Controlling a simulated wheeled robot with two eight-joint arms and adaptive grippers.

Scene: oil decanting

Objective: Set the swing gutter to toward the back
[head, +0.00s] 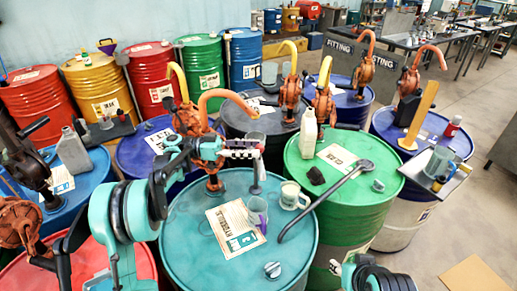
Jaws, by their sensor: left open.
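No part is plainly recognisable as the swing gutter. A long grey bar (325,195) with a rounded upper end and a bent lower end lies slanting across the green drum (340,222), its lower end by the teal drum's edge. I cannot tell whether it is the gutter. My left gripper (243,151) is open above the back of the teal drum (190,245), in front of the orange hand pump (188,120) and below its curved spout. It is apart from the grey bar. My right gripper is out of view.
The teal drum carries a paper sheet (235,228), a clear cup (257,212) and a cream mug (293,196). A pale jug (308,132) stands on the green drum. Pumps and drums crowd the back. Open floor (430,255) lies at the right.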

